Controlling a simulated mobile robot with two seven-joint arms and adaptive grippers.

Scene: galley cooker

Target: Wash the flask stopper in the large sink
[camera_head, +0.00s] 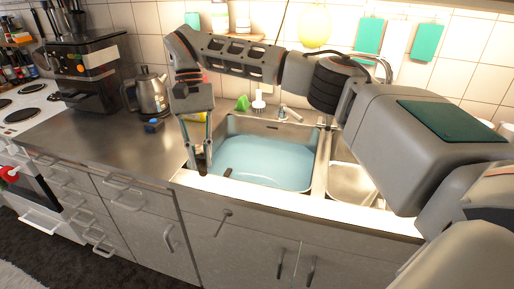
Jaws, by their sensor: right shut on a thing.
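The large sink (265,122) is the left steel bowl in the worktop, and pale blue fills most of it; I cannot tell whether this is water or a liner. My right gripper (200,165) points down at the sink's front left corner. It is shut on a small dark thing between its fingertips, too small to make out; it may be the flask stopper. A separate dark piece (228,172) shows at the sink's front edge beside the gripper. My left gripper is not in view.
A smaller sink (352,182) lies to the right, partly behind my arm. A tap (289,114), a green item (242,103) and a white brush (259,103) are behind the large sink. The left worktop's front is clear.

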